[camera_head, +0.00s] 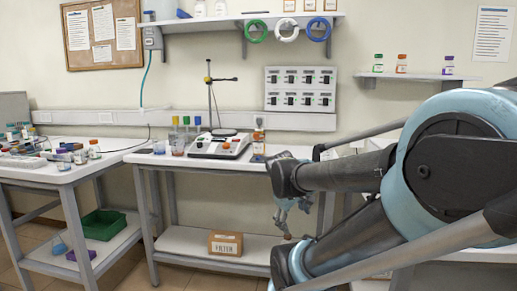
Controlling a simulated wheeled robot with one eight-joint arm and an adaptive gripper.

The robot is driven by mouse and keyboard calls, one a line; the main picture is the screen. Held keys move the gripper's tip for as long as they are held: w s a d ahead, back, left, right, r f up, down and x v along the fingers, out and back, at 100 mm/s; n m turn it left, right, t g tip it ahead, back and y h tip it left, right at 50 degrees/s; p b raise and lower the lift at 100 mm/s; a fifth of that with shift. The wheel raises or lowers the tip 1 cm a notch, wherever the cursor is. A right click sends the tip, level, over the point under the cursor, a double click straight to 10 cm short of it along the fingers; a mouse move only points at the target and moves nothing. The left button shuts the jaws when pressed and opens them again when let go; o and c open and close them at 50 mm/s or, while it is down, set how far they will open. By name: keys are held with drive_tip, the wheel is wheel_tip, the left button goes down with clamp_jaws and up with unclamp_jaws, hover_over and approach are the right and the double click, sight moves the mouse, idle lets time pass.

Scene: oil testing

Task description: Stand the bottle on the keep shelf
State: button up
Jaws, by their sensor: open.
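A small wall shelf (416,76) at the upper right holds a green-capped bottle (378,63), an orange-capped bottle (401,64) and a purple-capped bottle (448,65), all upright. Another bottle (258,144), with an orange label, stands upright at the right of the middle bench, beside the hot plate. I cannot tell which bottle or shelf the task names. My gripper (284,228) is open and points down in front of the middle bench, below and right of the labelled bottle. It appears empty, and my arm partly hides it.
The middle bench (172,159) carries a hot plate (217,144) with a stand and several coloured bottles. A left bench (50,174) holds several small containers. A box marked FILTER (226,243) sits on the lower shelf. My arm hides much of the right side.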

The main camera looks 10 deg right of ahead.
drive_tip(key=w+d+r+n+t+h, duration=0.25)
drive_tip(key=w+r+n, duration=0.3)
drive_tip(key=w, duration=0.35)
drive_tip(key=n+t+h, duration=0.2)
drive_tip(key=n+t, duration=0.8)
drive_tip(key=n, duration=0.9)
approach(258, 141)
drive_tip(key=x, duration=0.7)
drive_tip(key=shift+w, duration=0.35)
drive_tip(key=shift+x, duration=2.9)
drive_tip(key=shift+a+f, duration=0.1)
drive_tip(key=shift+f, duration=0.05)
drive_tip(key=shift+c, duration=0.5)
clamp_jaws()
